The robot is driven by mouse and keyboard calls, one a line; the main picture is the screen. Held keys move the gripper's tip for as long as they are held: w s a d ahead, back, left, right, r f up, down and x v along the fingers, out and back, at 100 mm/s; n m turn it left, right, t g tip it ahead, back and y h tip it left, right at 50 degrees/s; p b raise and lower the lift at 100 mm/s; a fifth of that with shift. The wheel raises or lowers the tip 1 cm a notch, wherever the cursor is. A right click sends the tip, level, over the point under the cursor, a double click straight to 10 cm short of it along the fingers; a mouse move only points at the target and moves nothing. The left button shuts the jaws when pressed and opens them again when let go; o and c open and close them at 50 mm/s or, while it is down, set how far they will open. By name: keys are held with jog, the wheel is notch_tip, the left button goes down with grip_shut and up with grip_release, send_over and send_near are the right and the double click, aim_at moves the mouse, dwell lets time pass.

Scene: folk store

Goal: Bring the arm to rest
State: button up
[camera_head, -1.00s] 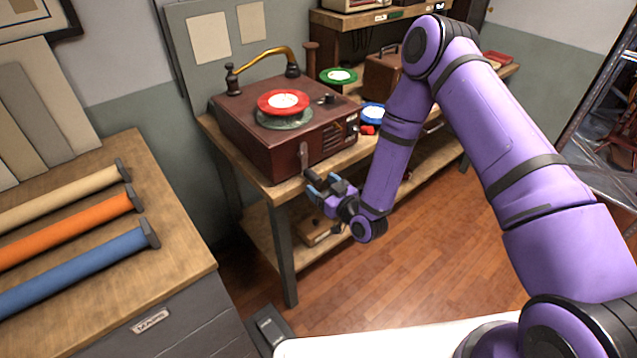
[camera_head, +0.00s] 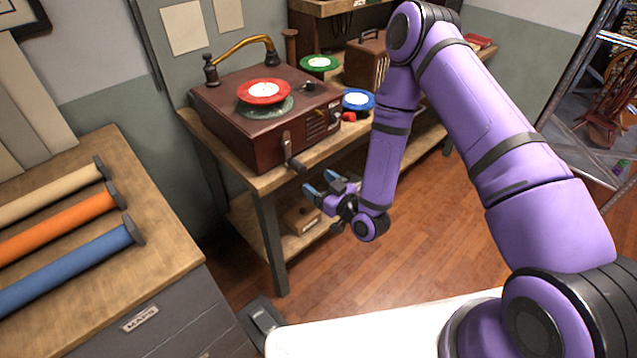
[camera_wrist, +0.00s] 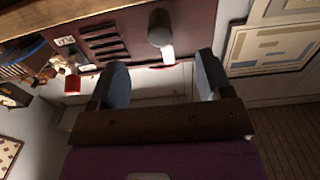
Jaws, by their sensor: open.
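My gripper (camera_head: 322,187) is at the end of my purple arm in the head view. It is open and empty, beside the front edge of the wooden bench and a little below its top. In the wrist view the two dark fingers (camera_wrist: 160,85) stand apart with nothing between them. The dark red record player (camera_head: 262,125) is just beyond the gripper, with its crank handle (camera_head: 294,162) sticking out at the front. The wrist view shows the player's slotted front (camera_wrist: 105,42). A red record with a white label (camera_head: 264,91) lies on the turntable.
A green record (camera_head: 319,62) and a blue record (camera_head: 358,99) lie on the bench behind the player. A cabinet (camera_head: 175,225) with tan, orange and blue rolls stands at left. A small box (camera_head: 300,218) sits on the lower shelf. Open wooden floor (camera_head: 430,235) lies right of the gripper.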

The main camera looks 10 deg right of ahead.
dwell(0.3)
jog(key=w+d+r+n+g+h, duration=0.1)
jog(key=w+d+r+g+h, duration=0.15)
jog(key=r, duration=0.45)
jog(key=w+d+r+g+h, duration=0.15)
jog(key=w+r, duration=0.25)
jog(key=r, duration=0.4)
jog(key=s+d+r+m+h, duration=0.1)
jog(key=s+d+r+h, duration=0.1)
jog(key=d+r, duration=0.35)
jog(key=s+d+r+m+h, duration=0.1)
jog(key=s+d+r, duration=0.2)
jog(key=r, duration=0.5)
jog(key=s+d+r+m+g+h, duration=0.3)
jog(key=s+d+r, duration=0.2)
jog(key=s+r, duration=0.55)
jog(key=s+d+r+m+g, duration=0.1)
jog(key=s+r, duration=0.1)
jog(key=s, duration=0.8)
jog(key=s+d+r+m+g, duration=0.1)
jog(key=s+r, duration=0.1)
jog(key=s, duration=0.8)
jog(key=shift+d+m+g, duration=0.4)
